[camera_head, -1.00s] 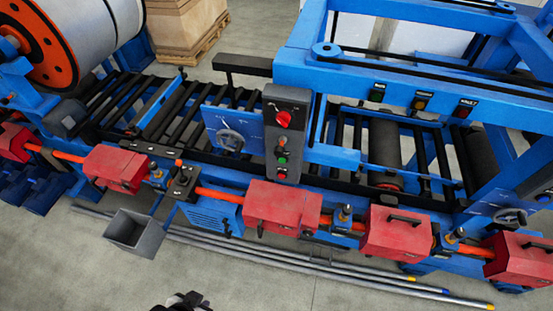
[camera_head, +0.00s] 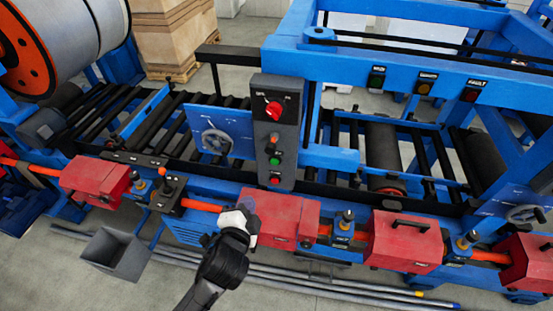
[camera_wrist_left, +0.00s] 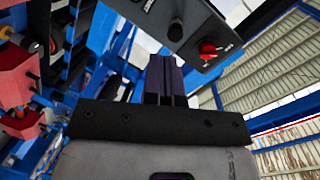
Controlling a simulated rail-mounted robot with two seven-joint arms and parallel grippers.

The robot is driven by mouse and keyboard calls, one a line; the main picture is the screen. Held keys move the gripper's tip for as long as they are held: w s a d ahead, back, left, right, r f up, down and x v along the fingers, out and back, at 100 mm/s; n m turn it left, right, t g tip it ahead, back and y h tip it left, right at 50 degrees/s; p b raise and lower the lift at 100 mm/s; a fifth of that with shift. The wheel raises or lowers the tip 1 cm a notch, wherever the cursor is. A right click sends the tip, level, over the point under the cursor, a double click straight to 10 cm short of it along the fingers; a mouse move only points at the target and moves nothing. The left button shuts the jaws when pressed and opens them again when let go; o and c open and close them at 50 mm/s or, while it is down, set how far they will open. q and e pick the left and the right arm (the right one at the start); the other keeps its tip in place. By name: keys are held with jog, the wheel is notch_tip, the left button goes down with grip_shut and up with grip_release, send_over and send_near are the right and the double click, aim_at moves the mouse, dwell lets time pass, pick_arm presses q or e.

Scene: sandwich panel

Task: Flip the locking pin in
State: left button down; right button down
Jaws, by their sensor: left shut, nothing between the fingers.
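My left gripper (camera_head: 248,205) is in front of the red box (camera_head: 285,222) at the middle of the machine's front rail, its fingers small and hard to make out. In the left wrist view its dark fingers (camera_wrist_left: 165,78) are together with nothing between them. I cannot tell for sure which part is the locking pin. A small lever with an orange tip (camera_head: 162,174) stands on a black block left of the gripper. A dark upright knob (camera_head: 347,217) stands on a blue bracket right of the red box. The gripper is apart from both. My right gripper is not in view.
A grey control panel (camera_head: 270,150) with a red knob stands behind the red box; it also shows in the left wrist view (camera_wrist_left: 190,40). More red boxes (camera_head: 405,240) line the front rail. A grey bin (camera_head: 118,254) and long pipes (camera_head: 330,285) are at floor level in front.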

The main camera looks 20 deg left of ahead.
aim_at(269, 151)
pick_arm(q)
jog(key=r+m, duration=0.1)
jog(key=m+t, duration=0.1)
jog(key=m, duration=0.1)
jog(key=d+r+m+t+h, duration=0.1)
jog(key=m, duration=0.1)
jog(key=shift+w+r, duration=0.25)
jog(key=shift+r, duration=0.1)
jog(key=shift+w, duration=0.1)
jog(key=w, duration=0.4)
jog(key=w+p, duration=0.1)
jog(key=w, duration=0.4)
jog(key=w+a+p, duration=0.1)
jog(key=w, duration=0.3)
jog(key=shift+w+f, duration=0.2)
jog(key=shift+w, duration=0.2)
